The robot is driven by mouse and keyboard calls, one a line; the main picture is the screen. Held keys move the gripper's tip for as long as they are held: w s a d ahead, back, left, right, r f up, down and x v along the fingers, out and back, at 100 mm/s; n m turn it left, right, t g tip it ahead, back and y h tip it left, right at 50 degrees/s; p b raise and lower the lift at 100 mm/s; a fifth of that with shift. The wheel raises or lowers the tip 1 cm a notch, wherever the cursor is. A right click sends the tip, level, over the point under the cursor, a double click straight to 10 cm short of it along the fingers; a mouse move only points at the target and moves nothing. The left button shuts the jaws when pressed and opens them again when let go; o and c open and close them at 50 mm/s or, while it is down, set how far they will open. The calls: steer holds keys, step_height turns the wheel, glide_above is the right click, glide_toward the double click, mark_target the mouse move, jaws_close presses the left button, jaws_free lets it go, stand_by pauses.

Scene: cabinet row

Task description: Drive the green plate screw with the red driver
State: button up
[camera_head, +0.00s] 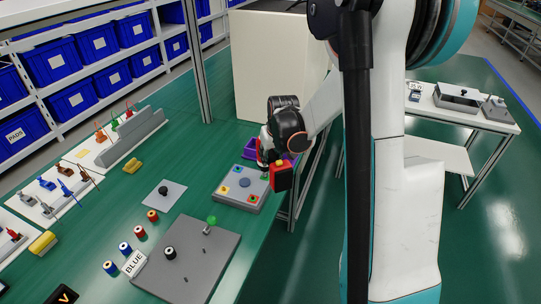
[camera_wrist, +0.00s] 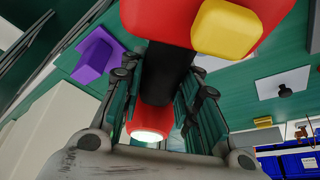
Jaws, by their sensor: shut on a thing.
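My gripper (camera_head: 266,150) is shut on the red driver (camera_head: 281,178). The driver has a red body, a yellow part and a black handle, which sits between the fingers in the wrist view (camera_wrist: 165,75). A bright glow shows at the driver's far red end there. In the head view the driver hangs at the right rear side of the grey plate (camera_head: 228,198), which has colored patches.
A purple bin (camera_head: 250,148) stands behind the plate, and it also shows in the wrist view (camera_wrist: 95,55). Colored spools and tool racks are at left. A pale cabinet (camera_head: 268,60) stands behind.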

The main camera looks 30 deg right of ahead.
steer(key=shift+f+b, duration=0.45)
steer(key=shift+b, duration=0.25)
stand_by(1.9)
steer(key=shift+r, duration=0.15)
stand_by(0.5)
steer(key=shift+r+p, duration=1.7)
steer(key=shift+r, duration=0.75)
